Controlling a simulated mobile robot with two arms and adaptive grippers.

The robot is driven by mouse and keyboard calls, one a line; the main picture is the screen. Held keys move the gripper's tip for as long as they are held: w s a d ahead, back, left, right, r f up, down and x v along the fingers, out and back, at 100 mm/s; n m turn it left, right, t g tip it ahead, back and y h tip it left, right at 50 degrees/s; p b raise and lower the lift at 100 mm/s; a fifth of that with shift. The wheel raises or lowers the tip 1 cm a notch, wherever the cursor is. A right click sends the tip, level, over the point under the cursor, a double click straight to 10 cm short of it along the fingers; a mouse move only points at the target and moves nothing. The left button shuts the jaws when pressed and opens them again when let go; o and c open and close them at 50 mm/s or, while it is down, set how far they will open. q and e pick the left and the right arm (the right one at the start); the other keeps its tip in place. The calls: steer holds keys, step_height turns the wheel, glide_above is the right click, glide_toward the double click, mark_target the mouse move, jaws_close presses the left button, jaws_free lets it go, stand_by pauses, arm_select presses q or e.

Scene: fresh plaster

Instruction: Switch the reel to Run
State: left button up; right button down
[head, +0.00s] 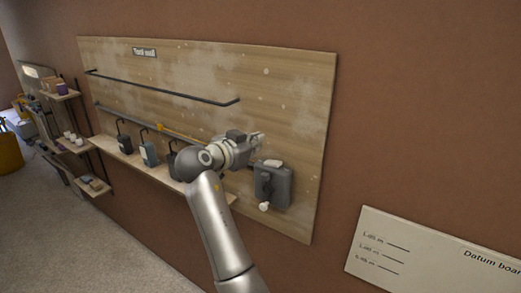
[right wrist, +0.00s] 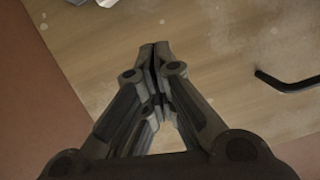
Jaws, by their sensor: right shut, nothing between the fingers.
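A dark grey box-like unit (head: 273,187), which appears to be the reel, is mounted at the lower right of the wooden wall panel. It has a pale piece on top, a dark part on its front and a white knob (head: 264,206) at its lower edge. Any Run marking is too small to read. My right gripper (head: 258,139) is just above and left of the unit, apart from it. In the right wrist view its fingertips (right wrist: 154,48) are together and empty in front of the panel. My left gripper is not in view.
The wooden panel (head: 290,100) carries two dark rails, and one rail end (right wrist: 287,82) shows in the wrist view. Several dark tools hang left of my arm above a narrow shelf (head: 108,146). A pale datum board (head: 430,250) is at the lower right. Shelves stand far left.

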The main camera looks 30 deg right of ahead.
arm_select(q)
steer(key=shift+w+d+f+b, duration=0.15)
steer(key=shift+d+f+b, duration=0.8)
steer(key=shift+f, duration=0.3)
arm_select(e)
steer(key=v, duration=0.4)
steer(key=shift+a, duration=0.35)
